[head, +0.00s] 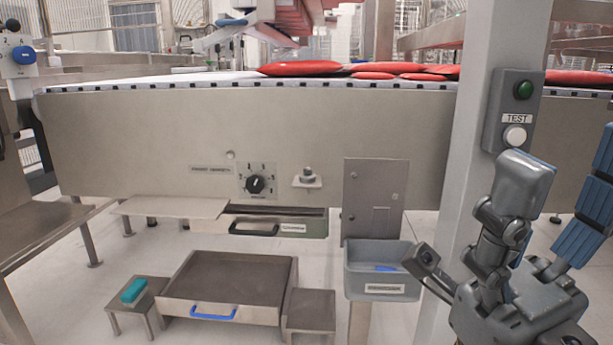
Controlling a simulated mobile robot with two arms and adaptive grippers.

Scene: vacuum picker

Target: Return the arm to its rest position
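My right gripper (478,222) is at the lower right, in front of the grey post (482,110). Its dark grey fingers are spread apart, with blue segmented pads on the right side, and nothing shows between them. One fingertip lies just below the white button (515,136) of the TEST box (507,82) in the picture; whether they touch I cannot tell. The box also has a green button (524,90). Another fingertip overlaps the right edge of a grey bin (365,283). My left gripper is not in view.
A conveyor (130,140) with red bags (300,69) crosses the view. Its front has a black dial (255,184) and an open drawer (285,226). Below are a tray with a blue handle (225,275) and a teal block (134,290) on a stand. Floor shows around them.

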